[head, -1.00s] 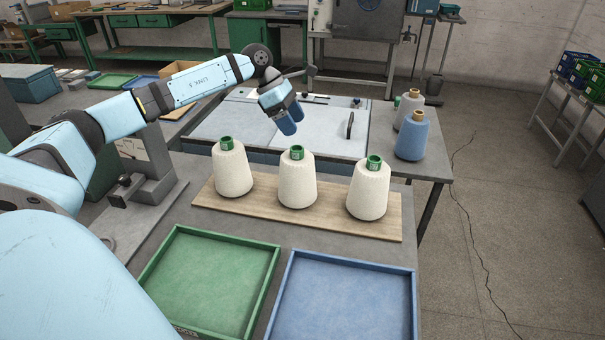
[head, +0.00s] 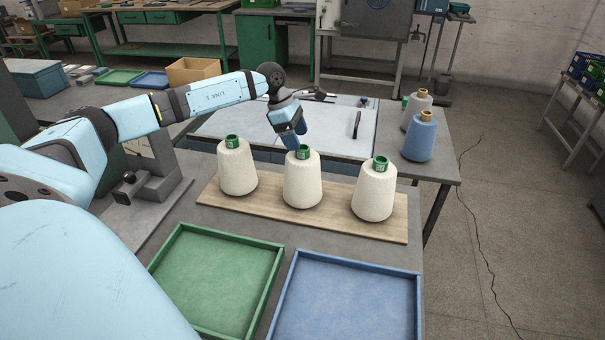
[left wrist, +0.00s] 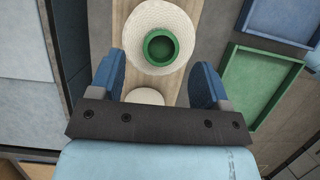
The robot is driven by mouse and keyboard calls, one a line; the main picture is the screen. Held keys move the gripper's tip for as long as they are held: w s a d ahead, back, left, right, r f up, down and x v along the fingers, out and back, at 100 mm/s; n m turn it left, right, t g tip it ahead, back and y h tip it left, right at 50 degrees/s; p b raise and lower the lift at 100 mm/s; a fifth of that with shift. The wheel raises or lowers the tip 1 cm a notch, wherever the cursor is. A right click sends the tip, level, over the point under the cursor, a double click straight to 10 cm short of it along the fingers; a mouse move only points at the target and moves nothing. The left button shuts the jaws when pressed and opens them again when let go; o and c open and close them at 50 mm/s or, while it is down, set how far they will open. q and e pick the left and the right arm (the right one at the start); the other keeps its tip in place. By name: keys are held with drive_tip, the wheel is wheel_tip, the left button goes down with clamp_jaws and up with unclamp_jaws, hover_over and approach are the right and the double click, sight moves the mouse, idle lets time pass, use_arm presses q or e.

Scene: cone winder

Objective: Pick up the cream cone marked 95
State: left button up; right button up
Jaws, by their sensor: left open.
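Three cream cones with green tube tops stand upright in a row on a wooden board: a left cone (head: 237,170), a middle cone (head: 302,182) and a right cone (head: 374,193). Their marks are too small to read, so I cannot tell which is 95. My left gripper (head: 296,138) is open and empty, tilted downward just above and behind the middle cone's top. In the left wrist view, a cream cone (left wrist: 178,18) with its green tube lies just past the open fingers. Part of another cream cone (left wrist: 144,96) shows between them, mostly hidden by the gripper body.
The wooden board (head: 330,221) lies on the grey table. An empty green tray (head: 217,270) and an empty blue tray (head: 346,300) lie in front of it. A blue cone (head: 419,142) and a grey cone (head: 417,104) stand at the back right.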

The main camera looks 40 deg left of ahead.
sight(303, 175)
use_arm(q)
drive_tip(key=x, duration=0.3)
drive_tip(key=shift+d+f, duration=0.15)
drive_tip(key=shift+f, duration=0.2)
drive_tip(key=shift+r, duration=0.1)
drive_tip(key=c, duration=1.1)
